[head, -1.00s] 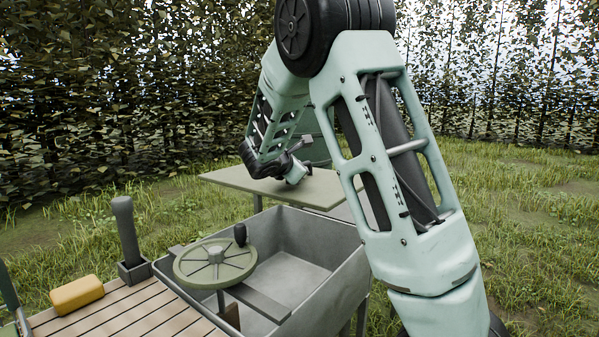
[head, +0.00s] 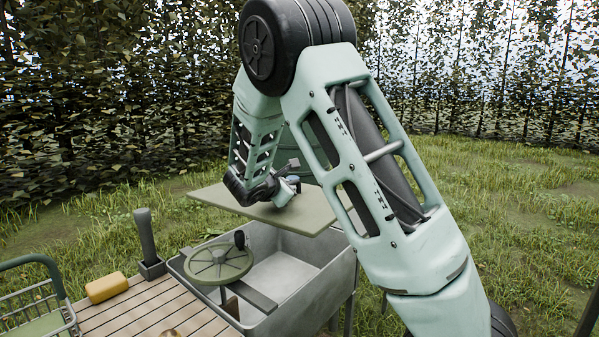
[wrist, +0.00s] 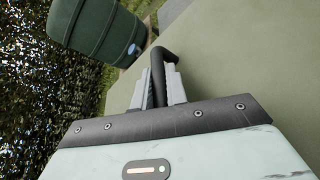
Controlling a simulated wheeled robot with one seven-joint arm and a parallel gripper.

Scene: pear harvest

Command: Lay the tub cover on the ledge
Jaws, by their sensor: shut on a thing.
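The tub cover (head: 225,203) is a flat, olive-green panel, held about level above the far rim of the grey metal tub (head: 325,287). My gripper (head: 287,192) is over the cover, partly hidden by my arm. In the wrist view, the grey fingers of my gripper (wrist: 161,88) are shut on the cover's black bar handle (wrist: 170,57). The cover (wrist: 235,65) fills the right of that view. I cannot make out the ledge; my arm hides the area right of the cover.
A spoked handwheel (head: 218,264) stands at the tub's near side. A wire basket (head: 38,305) is at left. A green barrel (wrist: 95,28) stands beyond the cover.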

